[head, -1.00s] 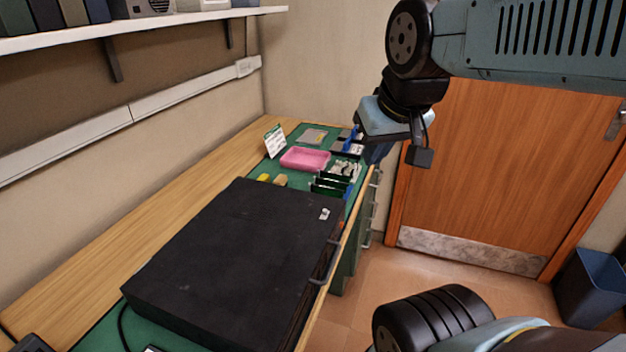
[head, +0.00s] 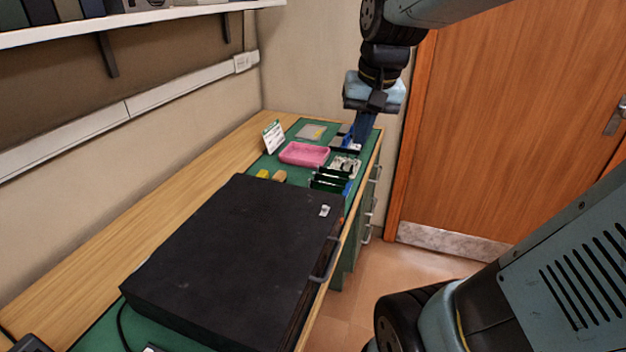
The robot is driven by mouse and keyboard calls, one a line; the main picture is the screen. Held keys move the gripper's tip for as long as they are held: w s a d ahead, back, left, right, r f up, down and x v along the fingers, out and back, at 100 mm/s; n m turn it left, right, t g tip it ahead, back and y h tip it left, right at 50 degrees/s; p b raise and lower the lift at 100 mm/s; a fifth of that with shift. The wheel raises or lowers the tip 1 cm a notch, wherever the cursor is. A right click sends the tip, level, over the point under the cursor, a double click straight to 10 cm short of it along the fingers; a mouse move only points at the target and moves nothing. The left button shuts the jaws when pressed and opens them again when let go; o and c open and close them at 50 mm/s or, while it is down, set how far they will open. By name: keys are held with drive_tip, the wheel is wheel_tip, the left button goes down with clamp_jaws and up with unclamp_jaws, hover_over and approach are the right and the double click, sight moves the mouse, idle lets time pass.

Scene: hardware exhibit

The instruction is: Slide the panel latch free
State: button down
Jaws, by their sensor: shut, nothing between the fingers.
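A large black flat case (head: 230,250) lies on the green mat. A small light metal piece (head: 324,211) sits on its top near the far right corner; it may be the latch, but it is too small to tell its state. My gripper (head: 360,138) points down beyond the case, over the far right end of the bench. It is shut and empty, apart from the case and the metal piece. Its fingertips are small and partly blend with the blue and dark items behind them.
A pink tray (head: 304,154), dark upright boards (head: 330,181) and a white sign (head: 273,137) stand on the mat beyond the case. A grey handle (head: 325,262) sticks out at the case's right side. A shelf (head: 140,19) overhangs at upper left.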

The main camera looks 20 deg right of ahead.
drive_tip(key=w+d+f+m+g+y, duration=0.2)
drive_tip(key=w+d+f+m+g, duration=0.2)
drive_tip(key=w+f, duration=0.9)
drive_tip(key=w+m+g, duration=0.1)
drive_tip(key=w+m, duration=0.1)
drive_tip(key=w, duration=0.1)
drive_tip(key=shift+w+d+f+m+g+y, duration=0.2)
drive_tip(key=shift+w+f+m+g+y, duration=0.1)
drive_tip(key=shift+w+m+y, duration=0.1)
drive_tip(key=shift+s, duration=0.1)
approach(328, 208)
drive_tip(key=f, duration=0.1)
drive_tip(key=w+f, duration=0.1)
drive_tip(key=f, duration=0.1)
drive_tip(key=d+f, duration=0.1)
drive_tip(key=f, duration=0.1)
drive_tip(key=shift+w+d+f, duration=0.1)
drive_tip(key=shift+w+f, duration=0.15)
drive_tip(key=shift+s+a+r, duration=0.15)
drive_tip(key=shift+s+a, duration=0.65)
drive_tip(key=shift+a, duration=0.15)
drive_tip(key=shift+s+a, duration=0.45)
drive_tip(key=shift+a, duration=0.1)
drive_tip(key=shift+s, duration=0.1)
